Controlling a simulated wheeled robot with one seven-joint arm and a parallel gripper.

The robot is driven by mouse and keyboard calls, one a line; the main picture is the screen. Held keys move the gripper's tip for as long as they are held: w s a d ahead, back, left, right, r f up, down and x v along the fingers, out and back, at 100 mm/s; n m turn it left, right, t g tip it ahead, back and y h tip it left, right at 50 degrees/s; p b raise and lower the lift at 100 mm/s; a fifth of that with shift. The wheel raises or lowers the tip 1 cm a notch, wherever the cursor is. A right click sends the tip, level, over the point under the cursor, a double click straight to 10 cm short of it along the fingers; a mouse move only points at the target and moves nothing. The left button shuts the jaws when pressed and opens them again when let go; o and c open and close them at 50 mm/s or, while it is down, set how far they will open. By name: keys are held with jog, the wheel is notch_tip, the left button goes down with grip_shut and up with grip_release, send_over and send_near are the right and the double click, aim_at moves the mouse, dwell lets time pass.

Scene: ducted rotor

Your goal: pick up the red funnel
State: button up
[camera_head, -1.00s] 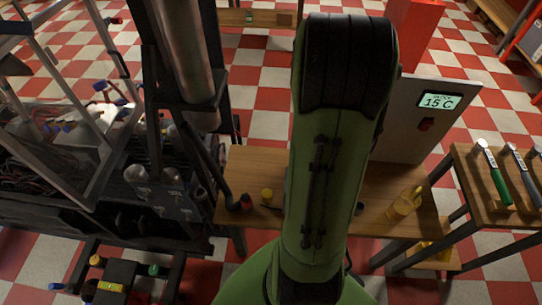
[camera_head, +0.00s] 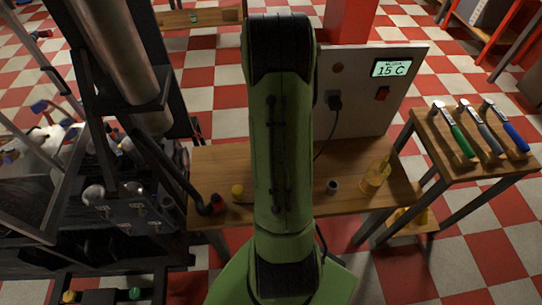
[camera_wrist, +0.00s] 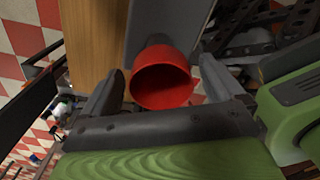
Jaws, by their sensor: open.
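The red funnel (camera_wrist: 162,82) shows in the wrist view with its wide round mouth toward the camera, in front of a grey surface. My gripper (camera_wrist: 160,75) is open, with one finger on each side of the funnel. The funnel appears between the fingers; I cannot tell how far it is from them in depth. In the head view I cannot make out the funnel or my gripper; my green arm covers the middle of the bench.
Several hammers lie on a side table (camera_head: 440,160) at right. A dark metal frame (camera_head: 120,225) stands at left.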

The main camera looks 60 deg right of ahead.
jog(key=shift+r, duration=0.1)
jog(key=c, duration=1.1)
